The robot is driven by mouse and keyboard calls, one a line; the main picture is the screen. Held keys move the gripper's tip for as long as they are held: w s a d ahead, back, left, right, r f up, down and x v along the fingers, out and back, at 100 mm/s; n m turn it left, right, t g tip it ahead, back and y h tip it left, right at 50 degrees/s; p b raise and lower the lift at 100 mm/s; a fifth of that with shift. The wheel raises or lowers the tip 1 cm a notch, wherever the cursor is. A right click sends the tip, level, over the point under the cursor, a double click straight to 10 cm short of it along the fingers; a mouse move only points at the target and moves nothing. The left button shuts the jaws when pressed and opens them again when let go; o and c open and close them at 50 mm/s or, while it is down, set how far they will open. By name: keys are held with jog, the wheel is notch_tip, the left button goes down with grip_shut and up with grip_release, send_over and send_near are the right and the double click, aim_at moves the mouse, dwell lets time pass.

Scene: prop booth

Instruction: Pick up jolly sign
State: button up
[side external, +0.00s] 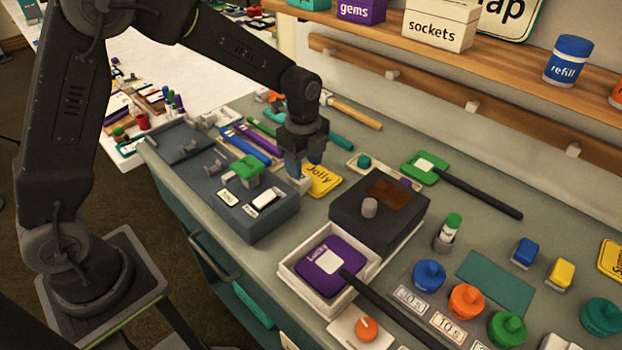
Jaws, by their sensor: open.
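The jolly sign (324,181) is a small yellow plate with dark lettering, on the grey-green bench behind the dark control box. My gripper (299,180) points down at its left end. The fingers are open and partly cover the sign's left side. I cannot tell whether a finger touches the sign.
A dark box with a green knob (247,168) stands just left of my gripper, and a dark box with a grey knob (370,207) stands to the right. A white tray (290,268) holds a purple sign. A shelf (520,77) runs along the wall behind. A hammer (352,114) lies at the back.

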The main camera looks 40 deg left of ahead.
aim_at(312, 176)
jog(key=f, duration=0.5)
jog(key=shift+s+a, duration=0.15)
jog(key=shift+a, duration=0.05)
jog(key=shift+c, duration=0.2)
jog(key=c, duration=0.6)
